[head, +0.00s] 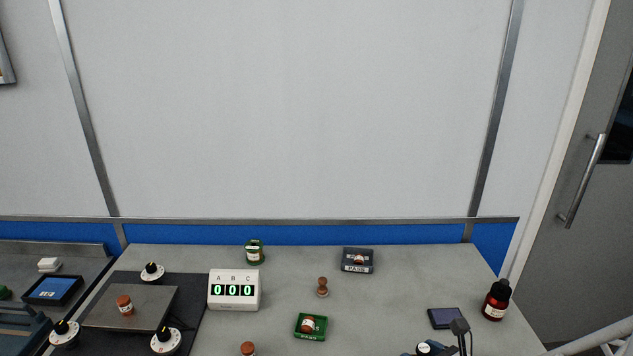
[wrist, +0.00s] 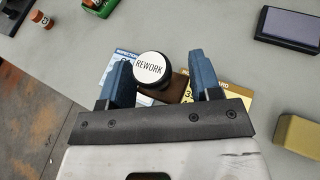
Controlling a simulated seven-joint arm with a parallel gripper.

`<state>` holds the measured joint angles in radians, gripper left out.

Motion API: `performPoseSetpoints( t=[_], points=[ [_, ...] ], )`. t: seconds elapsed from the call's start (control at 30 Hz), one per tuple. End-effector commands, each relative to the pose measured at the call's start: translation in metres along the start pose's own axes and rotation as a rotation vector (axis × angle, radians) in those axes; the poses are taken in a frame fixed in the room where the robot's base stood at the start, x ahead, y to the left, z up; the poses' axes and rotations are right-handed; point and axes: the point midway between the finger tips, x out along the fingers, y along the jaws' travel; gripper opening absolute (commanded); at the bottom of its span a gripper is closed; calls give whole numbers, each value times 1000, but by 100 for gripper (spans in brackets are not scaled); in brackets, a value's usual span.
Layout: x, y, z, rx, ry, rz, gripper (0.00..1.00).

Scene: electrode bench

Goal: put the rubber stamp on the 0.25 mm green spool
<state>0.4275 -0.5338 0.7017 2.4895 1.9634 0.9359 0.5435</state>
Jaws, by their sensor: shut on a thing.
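The rubber stamp, a dark round knob with a white cap reading REWORK over a brown body, is between the blue fingers of my gripper (wrist: 159,62) in the wrist view; the stamp's cap (wrist: 149,67) faces the camera. My gripper is shut on it. In the head view the stamp's white cap (head: 424,348) shows at the bottom edge, where most of my gripper is cut off. The green spool (head: 254,252) stands upright at the back of the bench, left of centre, well away from my gripper. Its label is too small to read, and its top looks clear.
A PASS tray (head: 357,267) is at the back. A dark pad (head: 445,318) and amber bottle (head: 496,301) are right. Cards (wrist: 206,88) lie below the stamp.

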Motion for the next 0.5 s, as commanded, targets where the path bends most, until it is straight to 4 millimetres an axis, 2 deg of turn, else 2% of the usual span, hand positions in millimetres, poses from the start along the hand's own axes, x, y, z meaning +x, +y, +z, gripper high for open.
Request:
performPoseSetpoints(
  t=[0.27, 0.5],
  points=[
    [25, -1, 19, -25, 2, 60, 34],
    [61, 1, 44, -59, 5, 143, 34]
  ],
)
